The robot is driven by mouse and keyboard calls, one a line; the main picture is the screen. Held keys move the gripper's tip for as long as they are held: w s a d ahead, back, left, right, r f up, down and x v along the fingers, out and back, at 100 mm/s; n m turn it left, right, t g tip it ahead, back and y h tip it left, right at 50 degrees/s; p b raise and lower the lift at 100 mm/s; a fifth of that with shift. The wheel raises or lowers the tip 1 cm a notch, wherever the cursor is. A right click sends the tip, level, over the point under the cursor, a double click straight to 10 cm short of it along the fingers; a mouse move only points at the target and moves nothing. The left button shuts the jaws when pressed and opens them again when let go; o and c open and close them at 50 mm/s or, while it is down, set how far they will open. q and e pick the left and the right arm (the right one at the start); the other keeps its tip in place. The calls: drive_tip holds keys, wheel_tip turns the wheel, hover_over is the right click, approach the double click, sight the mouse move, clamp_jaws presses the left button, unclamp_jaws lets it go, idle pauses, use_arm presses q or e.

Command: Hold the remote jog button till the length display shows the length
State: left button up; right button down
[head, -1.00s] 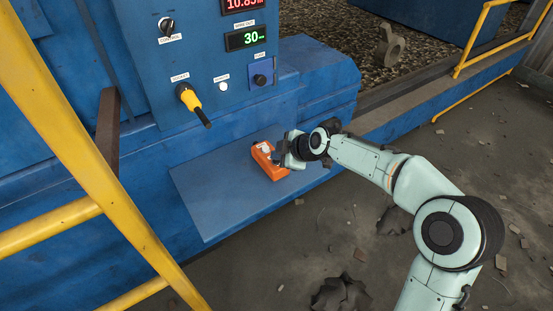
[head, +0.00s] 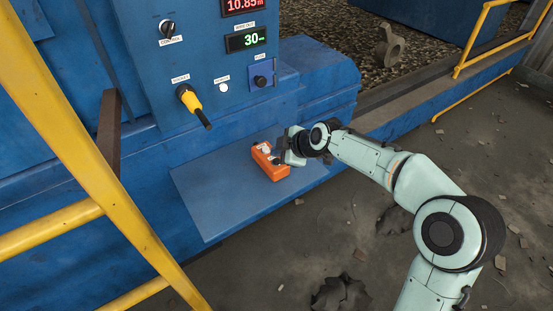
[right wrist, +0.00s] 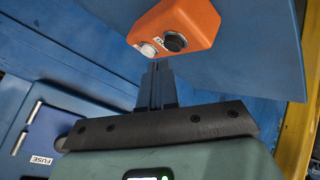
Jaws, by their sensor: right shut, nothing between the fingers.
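The orange remote (head: 263,160) lies on the blue shelf, with a white button and a black button. In the right wrist view the white button (right wrist: 149,49) is at the left and the black button (right wrist: 174,43) beside it. My right gripper (right wrist: 157,66) is shut and empty, its fingertips close to the white button; I cannot tell whether they touch it. In the head view the right gripper (head: 277,160) is over the remote's right side. The red length display (head: 242,5) reads about 10.85 m and is cut by the top edge. My left gripper is not in view.
A green display (head: 248,39) reads 30. Below are a yellow plug (head: 189,98), a small white button (head: 223,87) and a fuse box (head: 262,75). The blue shelf (head: 215,200) is otherwise clear. Yellow rails (head: 90,150) stand at the left.

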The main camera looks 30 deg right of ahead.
sight(278, 162)
drive_tip(key=shift+r, duration=0.1)
drive_tip(key=shift+r+p, duration=1)
drive_tip(key=shift+r, duration=1.45)
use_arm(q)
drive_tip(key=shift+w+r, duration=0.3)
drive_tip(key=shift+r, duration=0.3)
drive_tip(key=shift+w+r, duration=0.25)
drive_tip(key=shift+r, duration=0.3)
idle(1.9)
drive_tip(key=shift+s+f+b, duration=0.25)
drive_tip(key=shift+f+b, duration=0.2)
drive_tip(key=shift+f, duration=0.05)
use_arm(e)
drive_tip(key=shift+r, duration=1.85)
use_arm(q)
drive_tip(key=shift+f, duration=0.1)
use_arm(e)
drive_tip(key=shift+f, duration=0.15)
use_arm(q)
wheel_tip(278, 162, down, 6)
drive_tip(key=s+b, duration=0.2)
drive_tip(key=b, duration=0.4)
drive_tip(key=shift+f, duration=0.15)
use_arm(e)
wheel_tip(278, 162, down, 9)
drive_tip(key=shift+r, duration=0.2)
